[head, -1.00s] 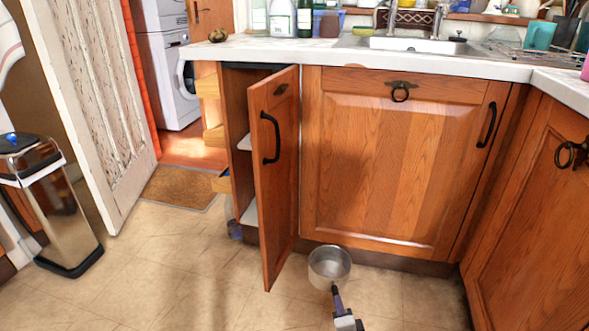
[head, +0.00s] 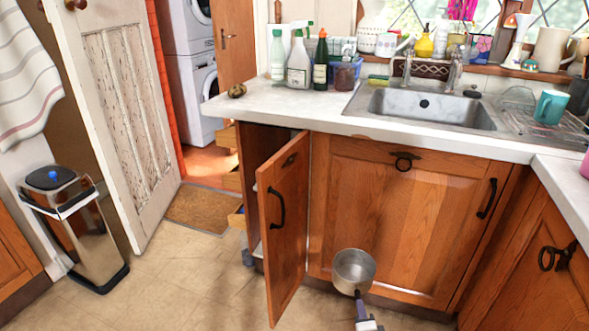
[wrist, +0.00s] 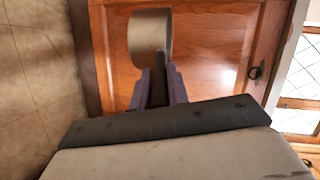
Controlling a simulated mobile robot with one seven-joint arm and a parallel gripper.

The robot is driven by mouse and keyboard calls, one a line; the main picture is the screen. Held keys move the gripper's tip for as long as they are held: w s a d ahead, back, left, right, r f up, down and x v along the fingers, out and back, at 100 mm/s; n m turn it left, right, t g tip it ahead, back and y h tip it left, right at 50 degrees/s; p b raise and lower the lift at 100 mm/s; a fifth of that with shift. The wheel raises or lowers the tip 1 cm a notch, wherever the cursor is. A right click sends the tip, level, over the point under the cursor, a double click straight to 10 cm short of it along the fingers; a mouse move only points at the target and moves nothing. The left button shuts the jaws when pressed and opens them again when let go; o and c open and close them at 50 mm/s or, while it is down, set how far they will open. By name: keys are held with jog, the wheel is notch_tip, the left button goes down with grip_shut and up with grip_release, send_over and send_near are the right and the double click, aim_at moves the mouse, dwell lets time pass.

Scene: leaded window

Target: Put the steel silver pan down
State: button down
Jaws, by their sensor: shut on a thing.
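The steel silver pan (head: 354,271) is held in the air in front of the wooden cabinet door below the sink, low in the head view. My gripper (head: 362,304) is shut on its handle, with the bowl beyond the fingers. The pan's open top faces up towards the head camera, and its inside looks empty. In the wrist view the pan (wrist: 150,36) shows against the wooden door. The gripper's two purple-grey fingers (wrist: 157,88) close around the dark handle there.
An open cabinet door (head: 284,228) stands out just left of the pan. The white countertop (head: 270,105) above has bottles (head: 299,62) at the back and a steel sink (head: 430,108). Bare counter lies left of the sink. A bin (head: 80,225) stands at far left.

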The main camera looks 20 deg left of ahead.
notch_tip(320, 180, up, 14)
jog(key=d+p, duration=0.1)
jog(key=p, duration=1.1)
jog(key=w+d+r+m+h+p, duration=0.1)
jog(key=w+d+r+h, duration=0.1)
jog(key=w+d+r, duration=0.35)
jog(key=w+d+r+m+h, duration=0.1)
jog(key=w+d+r, duration=0.1)
jog(key=d+r, duration=0.65)
jog(key=s+a+f+n+y, duration=0.1)
jog(key=s+a+f+y, duration=0.2)
jog(key=a, duration=0.6)
jog(key=s+a+f+n, duration=0.1)
jog(key=s+a+f, duration=0.25)
jog(key=a, duration=0.45)
jog(key=a+r+m+h, duration=0.1)
jog(key=a+r, duration=0.6)
jog(key=r, duration=0.8)
jog(key=a+r+m+h, duration=0.1)
jog(key=a+r, duration=0.5)
jog(key=r, duration=1)
jog(key=a+r+m+h, duration=0.1)
jog(key=a+r, duration=0.6)
jog(key=r, duration=0.8)
jog(key=shift+w+a+r+t+h, duration=0.15)
jog(key=shift+a+r+t+h, duration=0.2)
jog(key=shift+h, duration=0.35)
jog(key=shift+f, duration=0.1)
